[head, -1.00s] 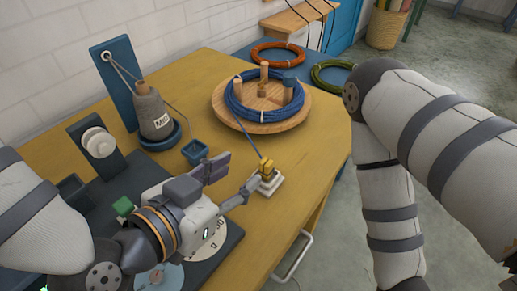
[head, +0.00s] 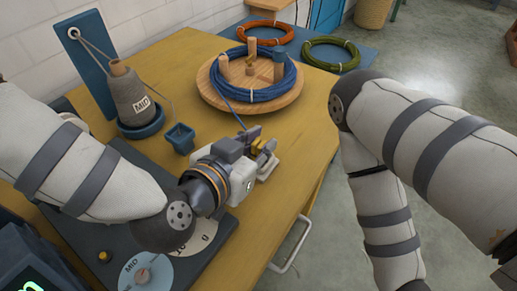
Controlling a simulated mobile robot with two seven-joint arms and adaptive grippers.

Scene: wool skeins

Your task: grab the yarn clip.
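The yellow yarn clip (head: 258,148) sits on a small white base (head: 267,167) near the right edge of the yellow table, with blue yarn running to it from the blue skein (head: 246,101). My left gripper (head: 260,141) is at the clip, its fingers on either side of it and partly hiding it. I cannot tell whether the fingers touch the clip or stand a little apart from it. My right arm hangs at the right, and its gripper is out of view.
The skein lies on a round wooden board (head: 287,104). Orange (head: 271,32) and green (head: 331,54) skeins lie on a blue surface behind.

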